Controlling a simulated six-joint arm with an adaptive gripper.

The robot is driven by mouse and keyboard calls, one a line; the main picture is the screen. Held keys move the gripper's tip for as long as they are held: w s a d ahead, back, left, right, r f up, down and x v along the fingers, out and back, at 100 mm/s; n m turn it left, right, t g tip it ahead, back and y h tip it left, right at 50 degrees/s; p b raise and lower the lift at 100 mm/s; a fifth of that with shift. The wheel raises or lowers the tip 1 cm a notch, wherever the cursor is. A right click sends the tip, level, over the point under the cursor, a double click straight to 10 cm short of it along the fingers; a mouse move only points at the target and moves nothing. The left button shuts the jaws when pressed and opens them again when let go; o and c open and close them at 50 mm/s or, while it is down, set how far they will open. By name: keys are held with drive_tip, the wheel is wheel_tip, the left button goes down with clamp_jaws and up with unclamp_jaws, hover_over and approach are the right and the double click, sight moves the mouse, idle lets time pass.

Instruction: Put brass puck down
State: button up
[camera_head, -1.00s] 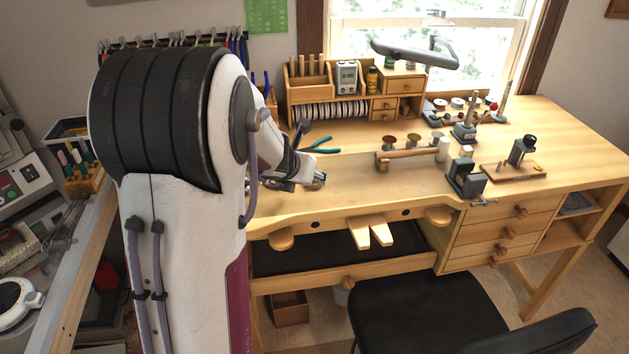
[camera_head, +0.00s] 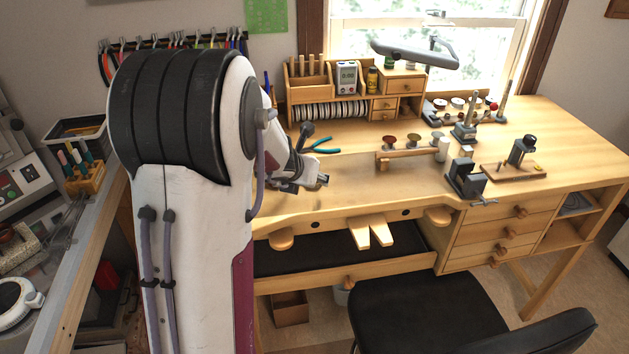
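My gripper (camera_head: 320,182) is low over the left part of the wooden workbench (camera_head: 372,190), near its front edge. It is small in the view and partly covered by my own arm, so I cannot tell whether its fingers are open or shut. I cannot make out a brass puck on the bench or in the fingers. It may be hidden by the gripper or the arm.
Teal-handled pliers (camera_head: 322,146) lie just behind the gripper. A wooden organiser (camera_head: 308,90) stands at the back. Spools (camera_head: 389,142) and a small vise (camera_head: 465,178) stand to the right. A black chair (camera_head: 430,310) stands in front.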

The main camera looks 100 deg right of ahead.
sight(312, 189)
drive_tip(key=shift+s+d+f, duration=0.3)
drive_tip(key=shift+s+f, duration=0.05)
drive_tip(key=shift+f, duration=0.15)
drive_tip(key=shift+x, duration=1.1)
drive_tip(key=c, duration=1.1)
drive_tip(key=shift+r, duration=0.45)
drive_tip(key=shift+r, duration=1.1)
drive_tip(key=shift+r, duration=0.25)
